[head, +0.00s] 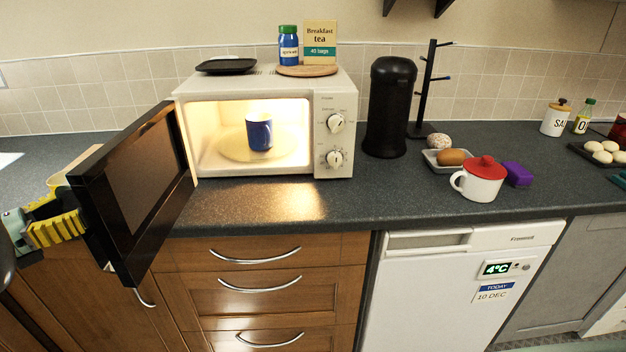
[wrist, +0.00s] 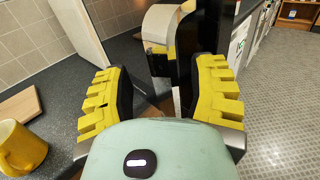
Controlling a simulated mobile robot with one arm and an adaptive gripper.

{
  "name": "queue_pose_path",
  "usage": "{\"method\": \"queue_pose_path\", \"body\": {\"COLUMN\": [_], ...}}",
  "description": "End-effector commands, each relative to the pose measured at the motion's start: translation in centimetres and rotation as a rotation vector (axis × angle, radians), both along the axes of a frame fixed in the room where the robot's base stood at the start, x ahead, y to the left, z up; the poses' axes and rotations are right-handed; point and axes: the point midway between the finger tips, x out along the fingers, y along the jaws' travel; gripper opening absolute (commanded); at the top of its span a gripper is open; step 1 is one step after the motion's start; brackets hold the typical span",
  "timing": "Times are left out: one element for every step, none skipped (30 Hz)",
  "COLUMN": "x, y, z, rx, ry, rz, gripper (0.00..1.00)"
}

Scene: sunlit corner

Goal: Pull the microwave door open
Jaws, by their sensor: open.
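The white microwave (head: 334,110) stands on the counter with its interior lit. Its black door (head: 140,165) is hinged at the left and stands wide open, swung out past the counter's front edge. A blue mug (head: 259,132) sits on the turntable inside. My gripper (head: 62,212) is at the outer side of the door, near its free edge. In the wrist view the yellow fingers are spread apart, with my gripper (wrist: 160,80) open and the dark door edge (wrist: 207,45) beyond them. A pale curved piece, perhaps the handle (wrist: 163,25), shows between the fingers; I cannot tell whether they touch it.
A blue jar (head: 288,48), tea box (head: 320,42) and black dish (head: 227,66) stand on the microwave. A black canister (head: 390,105) and red-lidded white pot (head: 481,180) stand to its right. A yellow mug (wrist: 20,148) shows in the wrist view. The floor (wrist: 275,125) is clear.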

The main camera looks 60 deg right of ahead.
Motion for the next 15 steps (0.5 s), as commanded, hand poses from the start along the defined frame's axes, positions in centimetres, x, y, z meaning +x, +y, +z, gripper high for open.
{"method": "queue_pose_path", "body": {"x": [0.0, 0.0, 0.0, 0.0, 0.0, 0.0, 0.0, 0.0, 0.0, 0.0, 0.0, -0.1, 0.0, 0.0, 0.0], "y": [0.2, 0.1, 0.1, 0.1, 0.1, 0.1, 0.2, 0.2, 0.1, 0.1, 0.1, 0.1, 0.1, 0.1, 0.1], "z": [0.5, 0.8, 1.3, 1.6, 1.9, 2.4, 2.6, 2.9, 3.4, 3.8, 4.1, 4.5, 4.9, 5.2, 5.6], "rx": [0.007, 0.007, 0.005, 0.005, 0.005, 0.005, 0.005, 0.005, 0.006, 0.006, 0.006, 0.005, 0.004, 0.005, 0.006], "ry": [0.001, 0.002, 0.001, 0.0, -0.001, 0.0, 0.002, 0.002, 0.0, 0.0, 0.001, 0.003, 0.002, -0.001, -0.001], "rz": [0.003, 0.001, -0.001, -0.001, -0.001, 0.001, 0.001, 0.002, 0.001, 0.0, -0.001, 0.0, 0.0, -0.001, 0.0], "gripper": [0.57, 0.57, 0.57, 0.57, 0.57, 0.57, 0.57, 0.57, 0.57, 0.57, 0.57, 0.57, 0.57, 0.57, 0.57]}}
